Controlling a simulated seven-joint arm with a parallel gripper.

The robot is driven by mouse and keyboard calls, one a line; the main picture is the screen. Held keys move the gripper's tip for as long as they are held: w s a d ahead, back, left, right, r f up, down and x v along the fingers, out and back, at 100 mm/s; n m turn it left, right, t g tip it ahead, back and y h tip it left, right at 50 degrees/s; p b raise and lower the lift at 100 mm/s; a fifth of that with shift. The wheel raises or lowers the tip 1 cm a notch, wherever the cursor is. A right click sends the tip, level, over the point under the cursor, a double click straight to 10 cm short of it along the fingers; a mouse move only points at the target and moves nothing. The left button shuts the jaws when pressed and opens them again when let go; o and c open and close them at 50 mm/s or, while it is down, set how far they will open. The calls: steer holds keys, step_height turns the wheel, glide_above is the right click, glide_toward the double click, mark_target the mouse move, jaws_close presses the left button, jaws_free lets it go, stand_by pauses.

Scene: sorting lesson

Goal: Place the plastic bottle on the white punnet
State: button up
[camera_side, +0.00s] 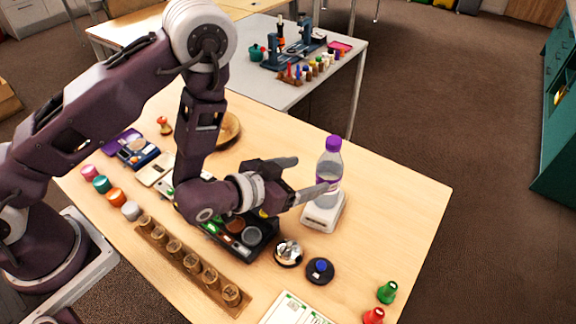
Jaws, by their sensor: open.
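The plastic bottle (328,165) is clear with a purple cap and a purple band. It stands upright and appears to rest on a low white block-like thing, seemingly the white punnet (326,216), near the middle of the table. My gripper (312,174) is open just left of the bottle, its fingers pointing right. The near finger overlaps the bottle's lower part in this view; I cannot tell whether it touches. The bottle's base is partly hidden by this finger.
A black tray (262,246) with small items lies below my gripper. A silver bell (288,252) and a dark round button base (320,271) stand in front of the white thing. A wooden strip (190,268) holds several round pieces.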

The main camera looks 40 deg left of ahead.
steer(key=s+a+r+n+g+y, duration=0.15)
steer(key=a+r, duration=0.25)
steer(key=r, duration=0.5)
steer(key=s+a+r+n+g+y, duration=0.15)
steer(key=a+r, duration=0.25)
steer(key=r, duration=0.4)
steer(key=s+a+r+g, duration=0.1)
steer(key=s+a+r, duration=0.1)
steer(key=s, duration=0.6)
steer(key=s+a+r+g, duration=0.1)
steer(key=s+a+g, duration=0.1)
steer(key=s, duration=0.5)
steer(key=s+a+r+g, duration=0.1)
steer(key=s+a+r, duration=0.1)
steer(key=s, duration=0.6)
steer(key=shift+s+a+r+g+y, duration=0.3)
steer(key=shift+s+a+r, duration=0.05)
steer(key=shift+a, duration=0.25)
